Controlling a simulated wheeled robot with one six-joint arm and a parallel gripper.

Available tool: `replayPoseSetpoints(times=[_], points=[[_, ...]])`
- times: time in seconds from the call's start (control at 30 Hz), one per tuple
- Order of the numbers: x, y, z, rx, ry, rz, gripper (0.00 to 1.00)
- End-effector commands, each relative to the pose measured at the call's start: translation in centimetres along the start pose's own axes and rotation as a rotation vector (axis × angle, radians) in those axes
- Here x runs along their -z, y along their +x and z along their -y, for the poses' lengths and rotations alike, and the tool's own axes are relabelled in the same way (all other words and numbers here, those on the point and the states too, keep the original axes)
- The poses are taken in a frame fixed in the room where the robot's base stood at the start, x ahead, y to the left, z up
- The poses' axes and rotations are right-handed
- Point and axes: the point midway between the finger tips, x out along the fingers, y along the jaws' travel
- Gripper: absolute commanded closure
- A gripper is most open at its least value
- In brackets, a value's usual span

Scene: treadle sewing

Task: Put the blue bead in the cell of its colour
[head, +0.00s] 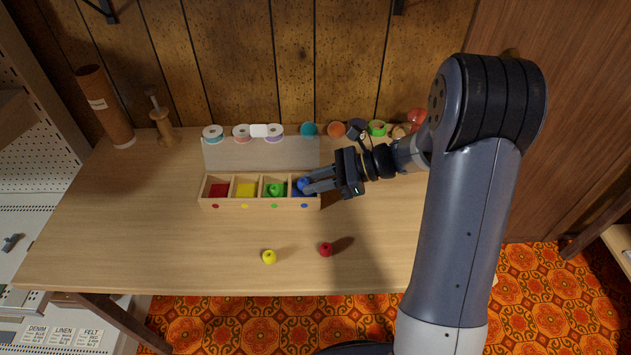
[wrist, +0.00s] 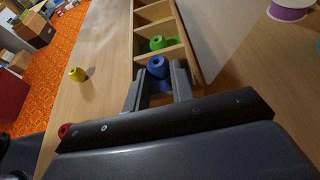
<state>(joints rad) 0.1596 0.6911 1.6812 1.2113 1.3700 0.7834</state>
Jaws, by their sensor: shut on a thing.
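My gripper (head: 306,187) is shut on the blue bead (head: 302,183) at the blue cell (head: 304,194), the rightmost cell of the wooden sorting box (head: 260,204). In the wrist view the blue bead (wrist: 158,67) sits between the two fingertips (wrist: 157,82), over or in the end cell. I cannot tell whether the bead touches the cell floor. A green bead (head: 276,189) lies in the green cell beside it; it also shows in the wrist view (wrist: 157,43). The red cell (head: 219,190) and yellow cell (head: 246,190) hold no bead.
A yellow bead (head: 269,257) and a red bead (head: 326,249) lie on the table (head: 150,230) in front of the box. Tape and thread rolls (head: 308,129) line the back. A cardboard tube (head: 105,107) stands at the back left.

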Motion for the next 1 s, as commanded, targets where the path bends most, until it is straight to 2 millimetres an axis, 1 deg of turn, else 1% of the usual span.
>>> replayPoseSetpoints(times=[0.17, 0.67, 0.7, 0.8, 0.9, 1.0], points=[[-0.1, 0.0, 0.0, 0.001, -0.001, 0.0, 0.98], [1.4, 0.5, -0.1, -0.002, 0.003, -0.008, 0.98], [1.5, 0.6, -0.1, -0.003, 0.004, -0.008, 0.75], [1.6, 0.6, -0.2, -0.004, 0.005, -0.008, 0.68], [1.4, 0.6, -0.2, -0.004, 0.005, -0.008, 0.68], [0.6, 0.2, -0.2, -0.003, 0.005, -0.007, 0.68]])
